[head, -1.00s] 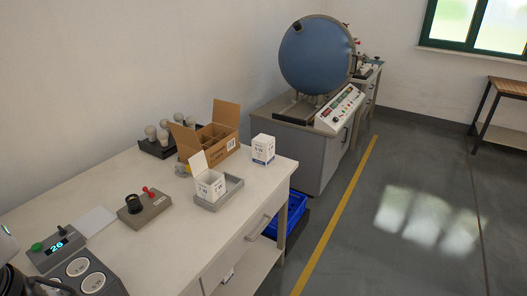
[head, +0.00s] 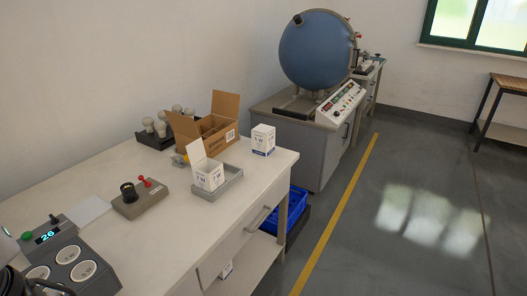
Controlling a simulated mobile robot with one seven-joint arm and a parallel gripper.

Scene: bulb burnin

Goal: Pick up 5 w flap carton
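A small white carton with its flap standing open (head: 209,177) sits in a shallow grey tray (head: 230,186) on the workbench. A second white carton, closed (head: 263,140), stands upright behind it to the right, near the bench's far right corner. Both carry small dark wattage print, too small to read surely, so I cannot tell which is the 5 W one. Parts of my arm show at the lower left edge. My gripper's fingertips are not in view.
A brown cardboard box with open flaps (head: 222,137) stands behind the tray, beside a rack of bulbs (head: 155,139). A grey box with a red lever (head: 142,200) and a socket unit with a display (head: 75,262) are nearer. Floor right of the bench (head: 385,250) is clear.

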